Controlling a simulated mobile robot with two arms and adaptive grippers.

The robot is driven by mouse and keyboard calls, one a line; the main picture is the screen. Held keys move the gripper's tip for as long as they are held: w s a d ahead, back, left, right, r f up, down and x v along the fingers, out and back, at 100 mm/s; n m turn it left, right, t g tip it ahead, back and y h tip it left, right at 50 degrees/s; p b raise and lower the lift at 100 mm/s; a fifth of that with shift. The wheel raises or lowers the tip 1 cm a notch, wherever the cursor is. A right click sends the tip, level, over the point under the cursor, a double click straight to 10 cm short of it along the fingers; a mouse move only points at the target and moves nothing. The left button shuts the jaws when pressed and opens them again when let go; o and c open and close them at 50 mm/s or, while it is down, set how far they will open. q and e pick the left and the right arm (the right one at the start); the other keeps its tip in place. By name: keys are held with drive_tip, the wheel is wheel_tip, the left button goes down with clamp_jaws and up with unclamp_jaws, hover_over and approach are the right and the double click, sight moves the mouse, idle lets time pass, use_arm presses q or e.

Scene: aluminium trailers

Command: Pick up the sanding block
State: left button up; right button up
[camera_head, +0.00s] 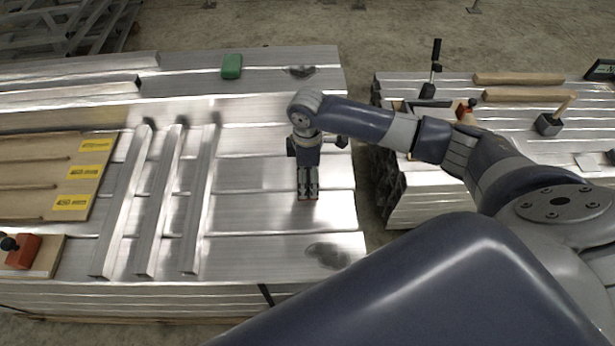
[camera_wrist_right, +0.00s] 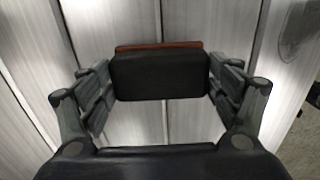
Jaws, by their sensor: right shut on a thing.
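The sanding block, a black block with a reddish-brown layer along its far edge, sits between the fingers in the right wrist view (camera_wrist_right: 158,75). My right gripper (camera_wrist_right: 160,80) is shut on it, with a finger at each side. In the head view my right gripper (camera_head: 308,190) points down over the aluminium planks right of the three bars, and it mostly hides the block. I cannot tell whether the block touches the planks. My left gripper is not in view.
Three raised aluminium bars (camera_head: 160,200) lie left of my gripper. A green object (camera_head: 232,66) lies at the back. Brown boards with yellow labels (camera_head: 80,172) and a red tool (camera_head: 22,252) are at the left. A second stack (camera_head: 520,110) at the right holds wooden pieces and tools.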

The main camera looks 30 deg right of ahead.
drive_tip(key=shift+r, duration=0.85)
drive_tip(key=s+a, duration=0.3)
drive_tip(key=s, duration=0.1)
drive_tip(key=s+a+r, duration=0.1)
drive_tip(key=s+a, duration=0.1)
drive_tip(key=s, duration=0.3)
drive_tip(key=s+a, duration=0.3)
drive_tip(key=s, duration=0.1)
drive_tip(key=shift+s+a+r, duration=0.25)
drive_tip(key=shift+s+a, duration=0.05)
drive_tip(key=shift+a, duration=0.05)
drive_tip(key=shift+o, duration=1.4)
drive_tip(key=shift+r+p, duration=0.1)
drive_tip(key=shift+p, duration=0.2)
drive_tip(key=shift+c, duration=0.3)
